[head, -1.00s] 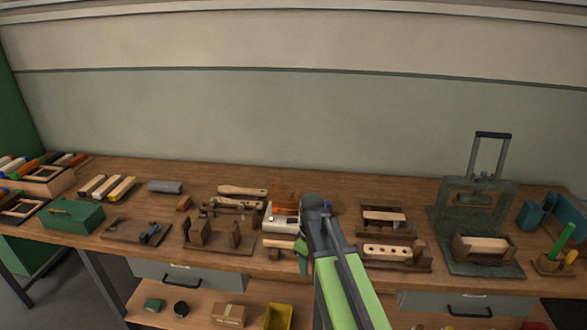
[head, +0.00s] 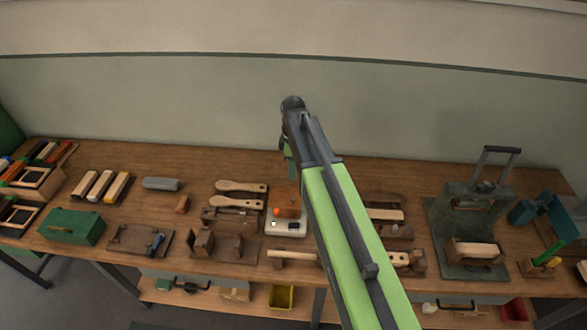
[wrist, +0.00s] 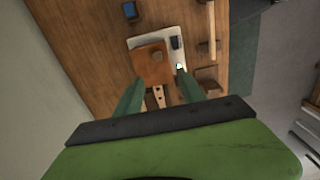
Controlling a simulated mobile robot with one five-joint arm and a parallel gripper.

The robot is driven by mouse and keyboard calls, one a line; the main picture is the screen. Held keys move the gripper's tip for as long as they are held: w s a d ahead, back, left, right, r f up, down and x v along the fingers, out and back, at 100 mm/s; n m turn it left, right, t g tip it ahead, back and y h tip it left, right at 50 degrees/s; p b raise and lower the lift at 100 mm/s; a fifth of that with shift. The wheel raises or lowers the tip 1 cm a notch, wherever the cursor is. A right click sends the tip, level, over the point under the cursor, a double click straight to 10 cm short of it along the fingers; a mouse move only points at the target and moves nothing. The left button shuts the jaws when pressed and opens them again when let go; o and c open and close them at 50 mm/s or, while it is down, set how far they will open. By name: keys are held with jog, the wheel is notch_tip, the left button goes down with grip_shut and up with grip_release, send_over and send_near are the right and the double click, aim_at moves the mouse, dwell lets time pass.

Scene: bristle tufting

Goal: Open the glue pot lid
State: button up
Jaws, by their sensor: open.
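The glue pot (head: 287,204) looks like an orange-brown block-shaped pot on a white base (head: 284,228) with an orange button, near the middle of the bench. In the wrist view the pot (wrist: 149,67) is seen from above on its white base (wrist: 137,43). Its top looks closed, with a small knob-like spot; the lid's edge is not clear. My gripper (head: 288,152) is raised above and behind the pot in the head view. In the wrist view its two green fingers (wrist: 160,92) are apart and empty, pointing toward the pot without visible contact.
Wooden paddle-shaped brush handles (head: 240,195) lie left of the pot. A wooden jig (head: 205,243) stands front left and a green box (head: 73,222) farther left. A dark press (head: 485,205) stands at the right. My arm hides part of the bench right of the pot.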

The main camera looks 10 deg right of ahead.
aim_at(293, 198)
jog(key=f+b, duration=0.5)
jog(key=b, duration=0.1)
jog(key=f+b, duration=1.2)
jog(key=shift+w, duration=0.35)
jog(key=shift+r, duration=0.1)
jog(key=shift+c, duration=0.5)
grip_shut()
jog(key=shift+s, duration=0.1)
